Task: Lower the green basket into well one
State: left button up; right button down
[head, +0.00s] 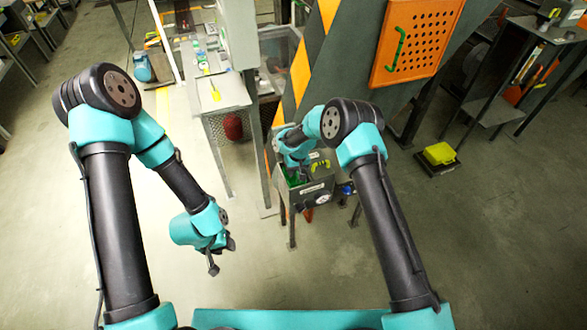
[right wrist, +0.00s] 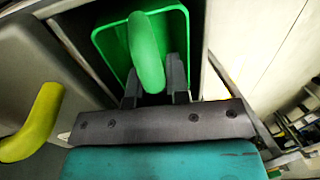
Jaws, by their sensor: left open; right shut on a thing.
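The green basket (right wrist: 116,44) shows in the right wrist view with its thick green handle (right wrist: 148,55). My right gripper (right wrist: 153,88) is shut on this handle, one dark finger on each side. The basket lies over or inside a dark rectangular opening in a grey metal unit (head: 318,196); how deep it sits I cannot tell. In the head view only a little of the basket (head: 293,180) shows beneath my right wrist. No well number is readable. My left gripper (head: 222,256) is open and empty, above bare floor left of the unit.
A yellow-green handle (head: 320,165) stands on the unit's lid, right of the basket; it also shows in the right wrist view (right wrist: 32,125). A striped post and an orange perforated panel (head: 418,42) rise behind. A metal table (head: 222,95) stands back left. The front floor is clear.

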jog(key=shift+f, duration=0.45)
jog(key=shift+d+f, duration=0.1)
jog(key=shift+f, duration=1.15)
dwell(1.2)
jog(key=c, duration=0.7)
grip_release()
jog(key=shift+o, duration=0.2)
jog(key=shift+o, duration=0.2)
jog(key=shift+w+d+r, duration=0.1)
jog(key=shift+r, duration=3.45)
jog(key=shift+a+r, duration=0.2)
jog(key=shift+r, duration=1.35)
